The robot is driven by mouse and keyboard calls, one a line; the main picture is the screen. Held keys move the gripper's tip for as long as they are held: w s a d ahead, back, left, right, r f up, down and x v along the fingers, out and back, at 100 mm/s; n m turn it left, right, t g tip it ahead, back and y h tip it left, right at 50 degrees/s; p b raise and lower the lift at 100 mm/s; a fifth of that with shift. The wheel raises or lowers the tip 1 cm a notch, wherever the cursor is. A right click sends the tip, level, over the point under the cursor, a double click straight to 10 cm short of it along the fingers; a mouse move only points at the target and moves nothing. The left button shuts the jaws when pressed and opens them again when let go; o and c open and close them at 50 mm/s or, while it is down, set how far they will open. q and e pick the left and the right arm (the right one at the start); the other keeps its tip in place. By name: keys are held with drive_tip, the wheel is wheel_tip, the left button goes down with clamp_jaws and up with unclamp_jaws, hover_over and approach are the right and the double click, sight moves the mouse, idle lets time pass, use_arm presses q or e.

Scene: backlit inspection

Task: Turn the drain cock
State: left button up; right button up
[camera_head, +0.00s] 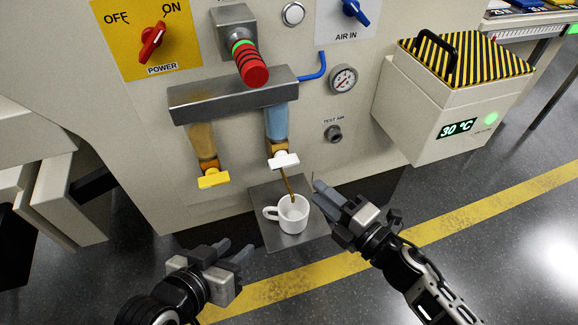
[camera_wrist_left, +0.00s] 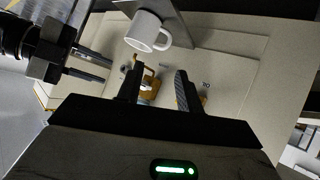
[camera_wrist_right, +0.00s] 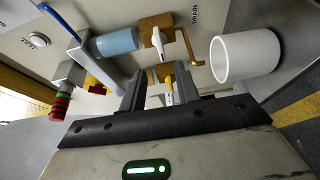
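The drain cock has a white lever (camera_head: 284,160) on a brass body below a blue filter bowl (camera_head: 277,122). In the right wrist view the white lever (camera_wrist_right: 157,45) stands beside a bent brass spout (camera_wrist_right: 187,44). A second cock with a yellow lever (camera_head: 213,178) hangs below an amber bowl (camera_head: 202,140). A white mug (camera_head: 294,214) stands upright below the spout. My right gripper (camera_head: 322,194) is open and empty, right of the white lever and mug, apart from both. My left gripper (camera_head: 238,254) is open and empty, low and left of the mug.
The mug rests on a grey metal shelf (camera_head: 262,199). A red-and-black knob (camera_head: 253,70), a gauge (camera_head: 343,79) and a test air port (camera_head: 333,133) sit on the panel. A beige box with a striped lid (camera_head: 440,105) stands at right.

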sight(288, 166)
drive_tip(key=b+x, duration=0.1)
drive_tip(key=x, duration=0.9)
drive_tip(key=shift+w+a, duration=0.1)
drive_tip(key=shift+w, duration=0.1)
clamp_jaws()
